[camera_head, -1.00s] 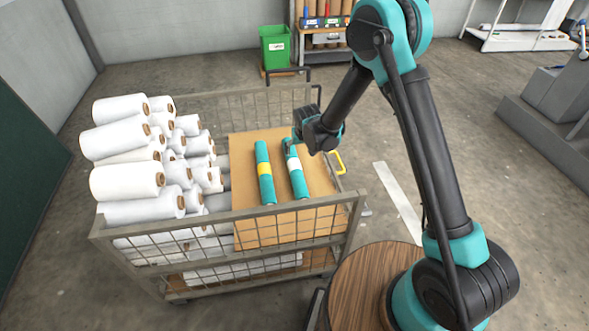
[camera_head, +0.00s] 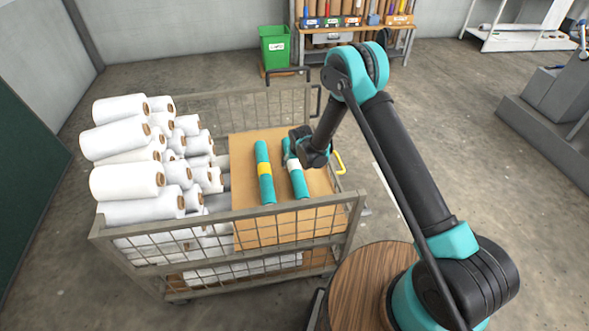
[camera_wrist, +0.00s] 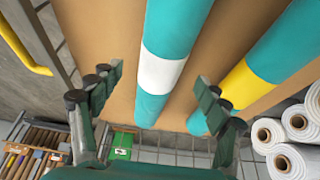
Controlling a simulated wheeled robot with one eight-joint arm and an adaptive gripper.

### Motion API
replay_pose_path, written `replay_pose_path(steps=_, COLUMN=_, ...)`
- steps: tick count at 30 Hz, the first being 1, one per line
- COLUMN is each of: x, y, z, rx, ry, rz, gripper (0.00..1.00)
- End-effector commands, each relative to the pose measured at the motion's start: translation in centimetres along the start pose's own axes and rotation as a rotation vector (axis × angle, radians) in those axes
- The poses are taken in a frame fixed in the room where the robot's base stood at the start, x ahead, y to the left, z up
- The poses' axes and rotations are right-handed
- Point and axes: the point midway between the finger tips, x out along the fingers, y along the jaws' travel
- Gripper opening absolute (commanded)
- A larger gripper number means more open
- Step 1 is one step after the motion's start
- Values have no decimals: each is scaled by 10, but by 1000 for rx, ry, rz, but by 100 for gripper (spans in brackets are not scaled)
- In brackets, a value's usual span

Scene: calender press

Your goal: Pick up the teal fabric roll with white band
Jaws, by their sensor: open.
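The teal fabric roll with a white band (camera_head: 297,176) lies on the tan board inside the wire cart in the head view. My gripper (camera_head: 292,150) is over the far end of this roll and hides part of it. In the wrist view the white-banded roll (camera_wrist: 163,70) runs between my open gripper's fingers (camera_wrist: 155,90), with space on both sides. Whether the fingers reach down beside it I cannot tell. A second teal roll with a yellow band (camera_head: 264,172) lies to its left, apart from it; the wrist view shows it on the right (camera_wrist: 240,85), near the right finger.
The tan board (camera_head: 240,150) has bare room around the two rolls. White rolls (camera_head: 130,180) are stacked on the cart's left side. The wire cart's near rim (camera_head: 220,218) and a yellow handle (camera_head: 340,163) stand close by.

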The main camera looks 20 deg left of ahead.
Motion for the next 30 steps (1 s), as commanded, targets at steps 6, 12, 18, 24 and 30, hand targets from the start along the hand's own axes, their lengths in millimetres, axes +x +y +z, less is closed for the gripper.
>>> replay_pose_path(steps=6, x=18, y=-1, z=0, rx=0, ry=0, rz=0, gripper=76)
replay_pose_path(steps=12, x=43, y=-2, z=-1, rx=0, ry=0, rz=0, gripper=76)
replay_pose_path(steps=18, x=53, y=-2, z=-1, rx=0, ry=0, rz=0, gripper=76)
replay_pose_path(steps=24, x=53, y=-2, z=0, rx=0, ry=0, rz=0, gripper=75)
replay_pose_path(steps=30, x=53, y=-2, z=0, rx=0, ry=0, rz=0, gripper=50)
